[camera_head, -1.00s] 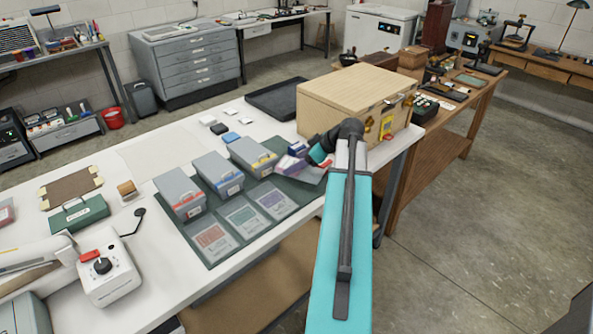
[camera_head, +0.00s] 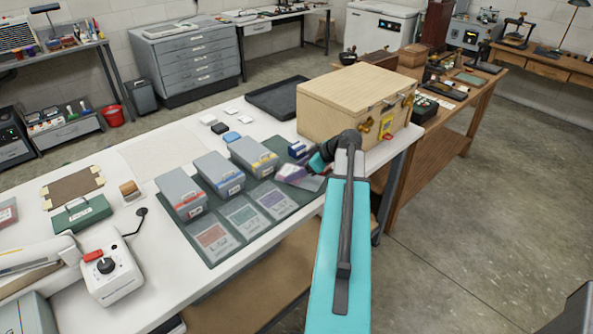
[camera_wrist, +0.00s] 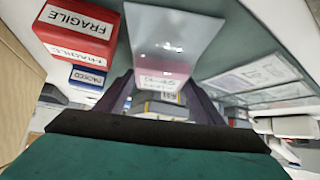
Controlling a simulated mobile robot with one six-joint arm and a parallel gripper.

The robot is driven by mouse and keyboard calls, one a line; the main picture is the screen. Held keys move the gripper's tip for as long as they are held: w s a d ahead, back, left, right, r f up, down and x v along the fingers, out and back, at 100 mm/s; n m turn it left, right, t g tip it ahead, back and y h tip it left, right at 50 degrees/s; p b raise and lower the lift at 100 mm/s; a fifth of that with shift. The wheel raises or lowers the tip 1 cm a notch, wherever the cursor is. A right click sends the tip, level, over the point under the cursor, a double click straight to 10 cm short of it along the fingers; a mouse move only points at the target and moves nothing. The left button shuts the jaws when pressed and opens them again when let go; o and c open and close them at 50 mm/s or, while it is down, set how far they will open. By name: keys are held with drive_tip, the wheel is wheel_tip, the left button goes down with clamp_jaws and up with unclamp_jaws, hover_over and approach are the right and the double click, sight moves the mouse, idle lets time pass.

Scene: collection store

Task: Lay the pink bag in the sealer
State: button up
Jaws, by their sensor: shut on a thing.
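My gripper (camera_wrist: 163,105) is shut on the pink bag, a clear pouch with a pink labelled band (camera_wrist: 160,75), which shows between the fingers in the wrist view. In the head view the bag (camera_head: 292,172) is small and blurred beside my dark gripper (camera_head: 313,164), over the right end of the green mat. The likely sealer (camera_head: 110,272), a white unit with a red part and a black knob, stands at the lower left, far from my gripper. A long white arm lies beside it, cut by the picture edge.
Three grey lidded boxes (camera_head: 215,173) stand on the green mat (camera_head: 205,245) behind printed cards. A blue box (camera_head: 298,148) and a red FRAGILE box (camera_wrist: 78,28) are close to my gripper. A wooden chest (camera_head: 345,95) stands behind it. A green case (camera_head: 82,213) lies left.

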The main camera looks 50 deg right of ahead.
drive_tip(key=shift+f, duration=0.15)
drive_tip(key=o, duration=1.2)
drive_tip(key=shift+c, duration=0.2)
drive_tip(key=shift+r, duration=0.2)
drive_tip(key=b+v, duration=0.3)
drive_tip(key=v, duration=0.9)
drive_tip(key=shift+b, duration=0.3)
drive_tip(key=shift+c, duration=0.2)
